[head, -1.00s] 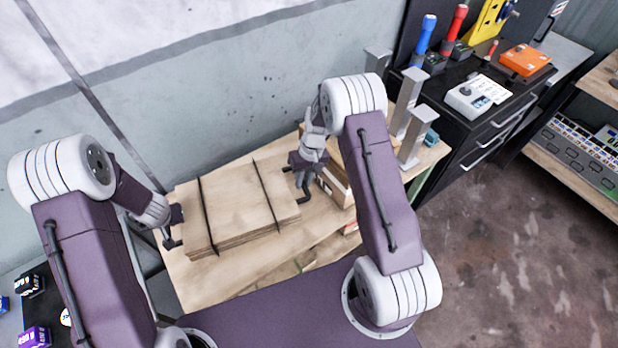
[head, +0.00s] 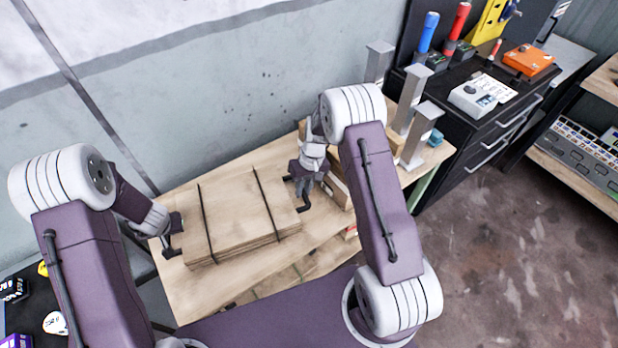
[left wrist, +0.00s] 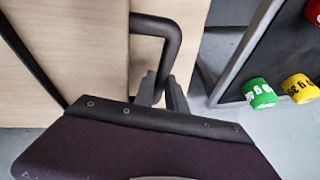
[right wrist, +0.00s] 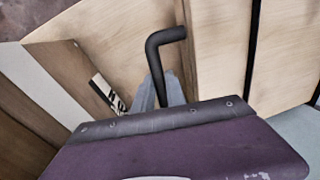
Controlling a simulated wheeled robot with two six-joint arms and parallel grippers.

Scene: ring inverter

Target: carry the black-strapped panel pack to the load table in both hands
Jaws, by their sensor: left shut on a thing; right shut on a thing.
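The panel pack (head: 235,215) is a flat stack of pale wooden panels with two black straps around it. It lies flat in the middle of the head view, over a wooden table (head: 190,297); I cannot tell whether it touches the top. My left gripper (head: 172,240) is shut on a black bent handle (left wrist: 160,35) at the pack's left end. My right gripper (head: 299,184) is shut on a similar handle (right wrist: 166,45) at its right end. The wrist views show the fingers around the handles; the fingertips are partly hidden.
Cardboard boxes (head: 339,192) stand close to my right gripper, and grey metal posts (head: 421,135) stand at the table's right end. A black tool cabinet (head: 478,140) is beyond. A wall (head: 230,90) runs behind. Clear floor (head: 500,260) lies to the right.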

